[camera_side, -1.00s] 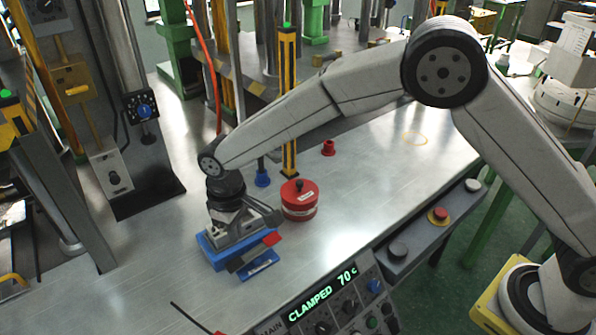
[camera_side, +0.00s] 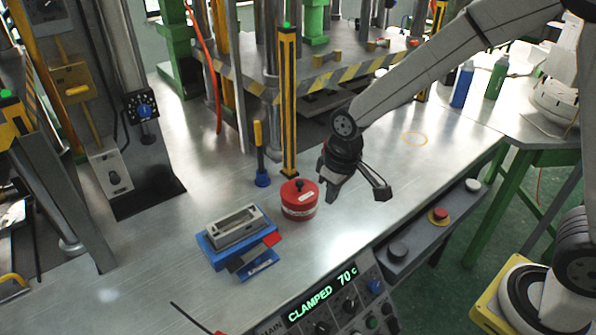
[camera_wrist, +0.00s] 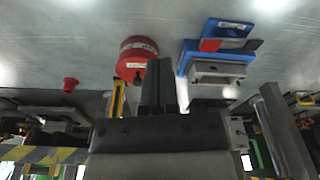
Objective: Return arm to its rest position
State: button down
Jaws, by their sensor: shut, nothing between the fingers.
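My gripper (camera_side: 330,196) hangs above the steel table to the right of the red round container in the side view. Its fingers are together and hold nothing; in the wrist view the dark fingers (camera_wrist: 159,85) stand close side by side. The blue fixture (camera_side: 212,255) with a grey metal block (camera_side: 236,226) on it sits on the table, left of the gripper and apart from it. The fixture also shows in the wrist view (camera_wrist: 184,60), at upper right.
The red container (camera_side: 299,200) stands between the fixture and my gripper. A yellow-black post (camera_side: 288,105) and a yellow-handled tool in a blue holder (camera_side: 261,165) rise behind it. The control panel (camera_side: 340,298), reading CLAMPED 70 c, lines the front edge. The table's right part (camera_side: 430,155) is mostly clear.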

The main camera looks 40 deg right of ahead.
jog(key=s+d+m+t, duration=0.1)
jog(key=s+d+m, duration=0.1)
jog(key=s+d, duration=0.6)
jog(key=shift+s+d, duration=0.2)
jog(key=shift+s, duration=1.15)
